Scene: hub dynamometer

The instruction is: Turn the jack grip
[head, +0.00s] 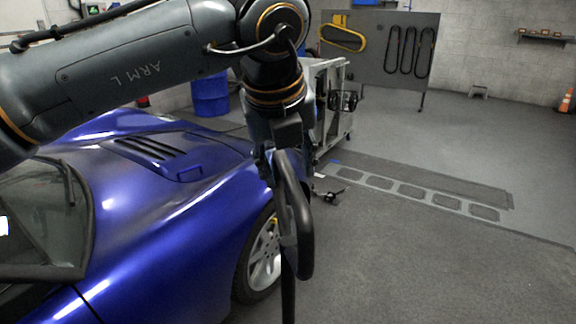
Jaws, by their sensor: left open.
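The jack grip (303,235) is a black looped handle in the middle of the head view. A thin black pole runs down from it past the bottom edge. My left arm comes in from the left and bends down, and my left gripper (284,165) is at the top of the grip. The gripper is open, with its dark fingers at the grip's upper end. The fingers and grip are both dark, so I cannot tell whether they touch. The lower part of the jack is out of view. My right gripper is not in view.
A blue car (180,215) fills the left, its front wheel (264,258) just left of the grip. A metal cart (333,105), a blue barrel (210,95) and a grey panel with belts (380,48) stand behind. The floor at right (450,270) is clear.

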